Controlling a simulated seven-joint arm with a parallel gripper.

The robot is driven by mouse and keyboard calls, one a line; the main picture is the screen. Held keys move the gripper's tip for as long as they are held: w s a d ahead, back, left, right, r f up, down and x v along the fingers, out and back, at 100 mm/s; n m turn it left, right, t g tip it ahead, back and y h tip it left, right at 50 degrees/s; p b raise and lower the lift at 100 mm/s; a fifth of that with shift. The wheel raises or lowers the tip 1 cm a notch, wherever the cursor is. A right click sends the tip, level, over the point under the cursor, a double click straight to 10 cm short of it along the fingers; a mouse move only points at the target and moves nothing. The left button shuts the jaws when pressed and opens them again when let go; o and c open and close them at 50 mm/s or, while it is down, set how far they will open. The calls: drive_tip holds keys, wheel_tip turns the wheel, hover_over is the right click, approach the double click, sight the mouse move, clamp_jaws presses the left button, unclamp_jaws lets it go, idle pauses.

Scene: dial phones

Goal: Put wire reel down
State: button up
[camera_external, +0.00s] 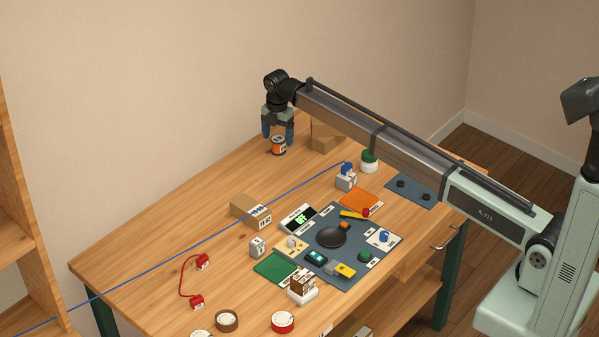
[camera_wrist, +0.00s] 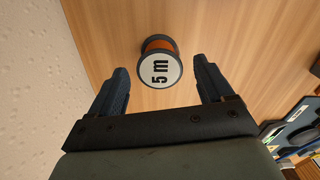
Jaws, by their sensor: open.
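The wire reel (camera_external: 278,146) is a small spool with an orange winding and dark rims. It stands upright near the back edge of the wooden table. In the wrist view the reel (camera_wrist: 160,66) shows a white round top label reading "5 m". My gripper (camera_external: 277,133) is above and around the reel's place at the back of the table. In the wrist view its two blue fingers (camera_wrist: 158,84) are spread wide, with the reel between and slightly beyond the tips. Neither finger visibly touches it there.
A blue wire (camera_external: 210,234) runs diagonally across the table (camera_external: 150,245). A grey mat (camera_external: 345,270) with several small items lies at centre right. The table's left part is mostly clear.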

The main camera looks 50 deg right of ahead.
sight(278, 139)
wheel_tip(278, 139, up, 10)
idle(0.4)
drive_tip(key=shift+f, duration=0.1)
